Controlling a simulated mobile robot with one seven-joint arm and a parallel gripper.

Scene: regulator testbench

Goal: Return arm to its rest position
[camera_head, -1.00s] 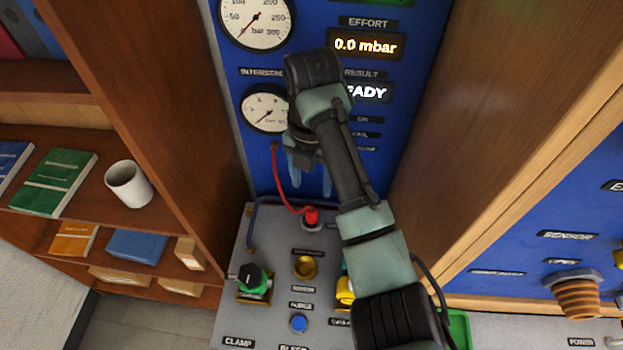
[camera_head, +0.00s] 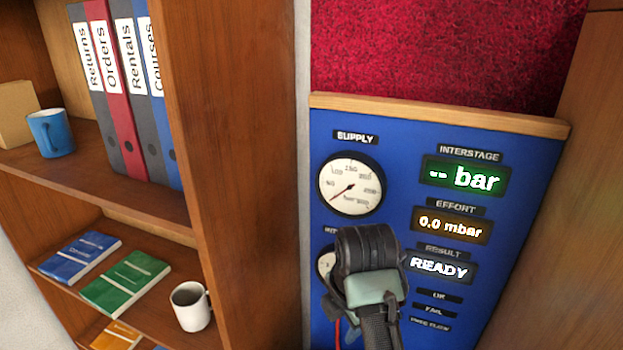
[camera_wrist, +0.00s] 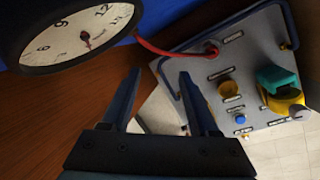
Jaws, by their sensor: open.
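My gripper (camera_wrist: 155,95) shows in the wrist view with its two dark blue fingers apart and nothing between them. It hangs in the air close to the interstage gauge (camera_wrist: 75,38), with the testbench deck (camera_wrist: 222,65) beyond it to the right. In the head view my arm rises from the bottom edge in front of the blue panel (camera_head: 375,185) and partly covers the lower gauge. The gripper itself is hidden there. The displays show "-- bar" (camera_head: 463,177), "0.0 mbar" (camera_head: 453,225) and "READY" (camera_head: 440,266).
A wooden shelf (camera_head: 235,150) with binders, books, a blue mug (camera_head: 50,132) and a white mug (camera_head: 191,306) stands left of the panel. A wooden side wall (camera_head: 540,270) is at the right. A red hose (camera_wrist: 172,50), a blue button (camera_wrist: 240,119) and a teal-and-yellow knob (camera_wrist: 280,88) sit at the deck.

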